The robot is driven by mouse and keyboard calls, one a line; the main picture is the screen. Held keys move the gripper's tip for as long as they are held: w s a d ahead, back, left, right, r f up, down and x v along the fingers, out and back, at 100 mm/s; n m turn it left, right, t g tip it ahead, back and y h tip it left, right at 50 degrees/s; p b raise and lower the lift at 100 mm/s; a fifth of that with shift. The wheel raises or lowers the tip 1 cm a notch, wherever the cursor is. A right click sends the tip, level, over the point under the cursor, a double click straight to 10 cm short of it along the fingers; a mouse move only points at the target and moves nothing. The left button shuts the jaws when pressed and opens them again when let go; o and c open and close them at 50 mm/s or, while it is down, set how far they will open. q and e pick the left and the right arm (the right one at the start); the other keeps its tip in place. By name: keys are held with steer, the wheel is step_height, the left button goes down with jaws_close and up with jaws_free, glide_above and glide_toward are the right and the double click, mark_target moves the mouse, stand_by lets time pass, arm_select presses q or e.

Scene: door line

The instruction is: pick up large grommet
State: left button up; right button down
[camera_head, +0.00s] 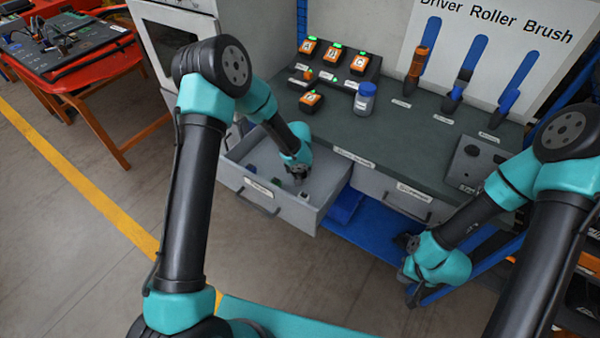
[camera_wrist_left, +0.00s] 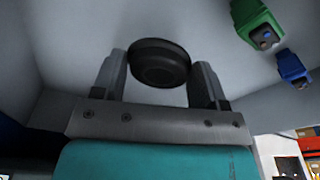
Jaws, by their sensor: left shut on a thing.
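The large grommet (camera_wrist_left: 160,62) is a black, thick round ring, seen in the left wrist view between my left gripper's fingers. My left gripper (camera_wrist_left: 159,76) is shut on it, one finger at each side. In the head view my left gripper (camera_head: 298,176) reaches down into the open grey drawer (camera_head: 270,205), and the grommet is too small and covered to make out there. My right gripper (camera_head: 408,272) hangs low at the right, in front of the bench and away from the drawer. Its fingers are too dark and small to read.
A green part (camera_wrist_left: 258,25) and a blue part (camera_wrist_left: 292,68) lie near the grommet. The drawer walls surround my left gripper. The bench (camera_head: 415,135) above holds orange batteries (camera_head: 311,101) and a blue-capped jar (camera_head: 364,99).

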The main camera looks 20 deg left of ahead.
arm_select(q)
step_height(320, 180, up, 11)
stand_by(0.4)
